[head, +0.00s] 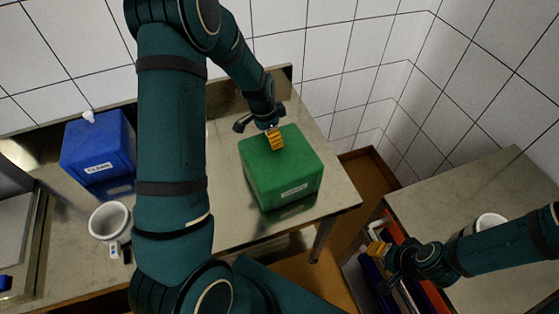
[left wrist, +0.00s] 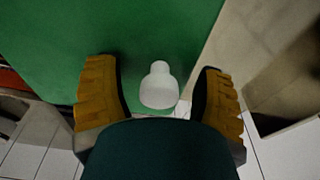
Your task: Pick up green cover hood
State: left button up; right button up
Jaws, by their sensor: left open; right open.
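The green cover hood (head: 287,178) stands on the steel table, a box shape with a small white label on its front face. My left gripper (head: 276,138) reaches down from above at its top, with its yellow fingers pointing at the hood. In the left wrist view, the green top (left wrist: 150,35) fills the upper left, and a white knob (left wrist: 159,87) lies between the open, spread fingers (left wrist: 158,85). Whether the fingers touch the knob cannot be told. In the head view the gripper hides the knob. My right gripper (head: 378,249) is open and empty, at the lower right, away from the hood.
A blue hood (head: 97,148) labelled CLEAN, with a white knob, stands at the left on the steel table (head: 338,190). Another white vessel (head: 490,221) stands on the right-hand table (head: 455,190). Tiled walls close off the back.

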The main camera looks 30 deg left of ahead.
pick_arm(q)
grip_shut()
dwell(0.4)
